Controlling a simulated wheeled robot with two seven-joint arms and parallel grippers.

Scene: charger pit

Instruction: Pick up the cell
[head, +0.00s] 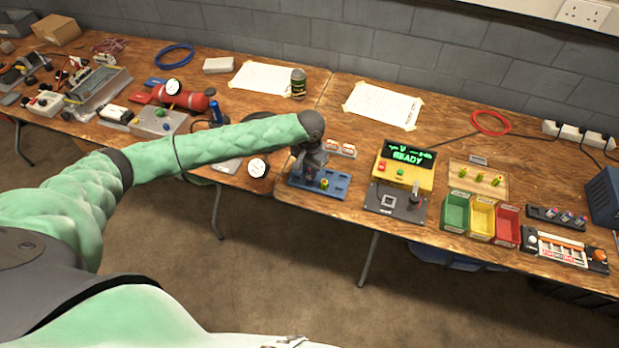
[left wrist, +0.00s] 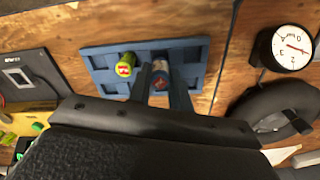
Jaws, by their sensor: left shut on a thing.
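My left gripper (head: 314,180) reaches down over the blue tray (head: 337,190) near the front edge of the bench. In the left wrist view its two fingers (left wrist: 161,88) are shut on a blue cell with a reddish end (left wrist: 160,70). The fingers hide part of this cell, and I cannot tell whether it is still seated in the tray or lifted. A yellow-green cell (left wrist: 126,64) stands in the tray beside the fingers, apart from them; it also shows in the head view (head: 324,184). My right gripper is not in view.
Right of the tray stands a yellow charger (head: 404,165) with a lit READY display. Beyond are green (head: 455,212), yellow (head: 481,218) and red (head: 507,227) bins and a black cell rack (head: 545,215). A round gauge (head: 257,168) lies left of the tray.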

